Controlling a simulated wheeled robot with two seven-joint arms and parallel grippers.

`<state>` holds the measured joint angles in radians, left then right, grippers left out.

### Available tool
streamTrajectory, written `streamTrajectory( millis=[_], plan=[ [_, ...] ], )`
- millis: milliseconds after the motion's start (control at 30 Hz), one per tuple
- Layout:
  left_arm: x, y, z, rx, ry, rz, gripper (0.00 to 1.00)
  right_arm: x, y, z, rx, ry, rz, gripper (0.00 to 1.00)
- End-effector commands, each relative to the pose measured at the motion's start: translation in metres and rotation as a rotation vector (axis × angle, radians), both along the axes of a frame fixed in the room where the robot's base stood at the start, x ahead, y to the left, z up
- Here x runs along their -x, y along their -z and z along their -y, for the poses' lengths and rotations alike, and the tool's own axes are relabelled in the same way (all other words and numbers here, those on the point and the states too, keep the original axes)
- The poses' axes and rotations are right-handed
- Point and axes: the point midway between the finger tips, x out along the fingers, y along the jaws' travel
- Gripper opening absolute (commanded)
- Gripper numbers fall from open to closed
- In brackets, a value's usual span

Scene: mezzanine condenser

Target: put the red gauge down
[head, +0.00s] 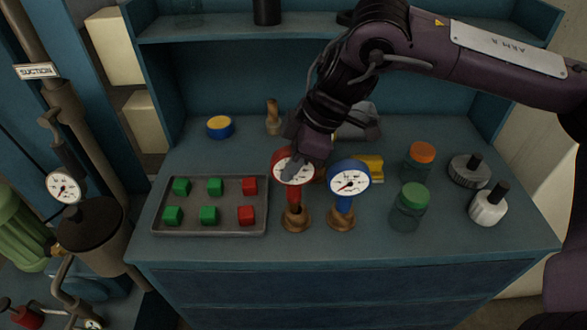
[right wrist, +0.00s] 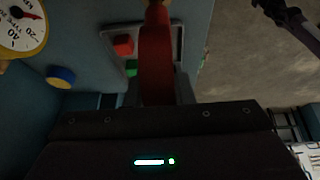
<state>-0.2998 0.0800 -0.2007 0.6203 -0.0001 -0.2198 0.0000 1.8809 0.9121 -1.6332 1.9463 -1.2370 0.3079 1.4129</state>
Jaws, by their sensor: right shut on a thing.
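The red gauge (head: 294,192) has a white dial, a red stem and a brown base, and is upright at the middle of the blue bench, right of the tray. My right gripper (head: 301,168) is shut on it near the dial and hides part of the dial. In the right wrist view the red gauge (right wrist: 155,65) runs up from the jaws. I cannot tell whether its base touches the bench. A similar blue gauge (head: 344,200) stands just to its right. A dark gripper-like shape (right wrist: 285,16), probably my left gripper, shows blurred in the right wrist view.
A grey tray (head: 210,231) with several green and red cubes lies at the left. A green-lidded jar (head: 410,208), an orange-lidded jar (head: 420,162) and two knobbed weights are at the right. A yellow object (head: 372,166) is behind the blue gauge. The bench's front strip is clear.

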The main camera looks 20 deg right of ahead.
Motion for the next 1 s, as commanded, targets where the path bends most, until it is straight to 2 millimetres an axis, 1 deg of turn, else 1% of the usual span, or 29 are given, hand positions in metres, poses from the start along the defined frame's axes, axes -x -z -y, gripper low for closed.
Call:
streamTrajectory(
  millis=[33,133,267,300,433,767,867,967,1000],
  plan=[
    [0.002,0.002,0.0,-0.001,0.0,-0.003,0.36,0.009,0.022,0.004,0.024,-0.002,-0.042,0.0],
    [0.005,0.003,-0.001,-0.001,0.0,-0.008,0.36,0.009,0.026,0.004,0.026,-0.002,-0.044,0.0],
    [0.004,0.004,-0.001,-0.001,0.0,-0.006,0.36,0.01,0.026,0.005,0.028,-0.003,-0.045,0.0],
    [0.003,0.004,-0.001,-0.001,0.0,-0.005,0.36,0.01,0.027,0.005,0.028,-0.003,-0.047,0.26],
    [0.001,0.004,0.0,0.0,0.0,-0.002,0.36,0.01,0.027,0.005,0.028,-0.002,-0.047,0.43],
    [0.0,0.003,0.0,0.0,-0.001,0.0,0.36,0.009,0.024,0.005,0.025,-0.001,-0.044,0.43],
    [-0.001,0.003,0.0,0.0,-0.001,0.0,0.36,0.009,0.015,0.008,0.024,-0.001,-0.042,0.43],
    [-0.001,0.004,0.0,-0.001,-0.001,0.001,0.36,0.01,-0.002,0.013,0.021,0.0,-0.036,0.43],
    [-0.001,0.005,0.0,-0.001,-0.001,0.001,0.36,0.011,-0.01,0.017,0.02,0.0,-0.035,0.43]
  ],
)
